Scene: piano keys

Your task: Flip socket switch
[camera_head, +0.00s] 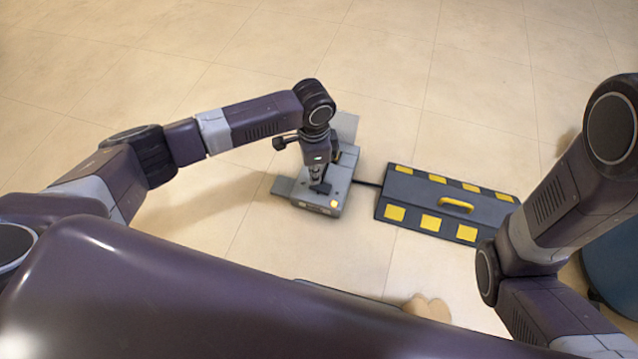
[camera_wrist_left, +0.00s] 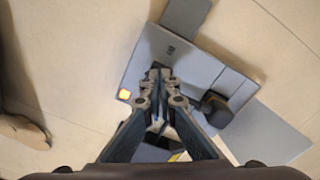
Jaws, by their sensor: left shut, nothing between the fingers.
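A grey socket box (camera_head: 345,183) stands on the floor near the middle of the head view and fills the middle of the left wrist view (camera_wrist_left: 200,72). My left gripper (camera_head: 319,188) points down over the box, shut and empty; its fingertips (camera_wrist_left: 158,74) meet over a dark spot on the top face. The fingers cover that spot, so I cannot make out the switch or tell whether the tips touch it. My right gripper is out of view.
A dark cable joins the box to a dark block (camera_head: 430,203) with yellow squares and a yellow handle (camera_head: 456,204) on the right. A black knob (camera_wrist_left: 216,108) stands on the box. Flat grey plates stick out from its sides. The tiled floor behind is clear.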

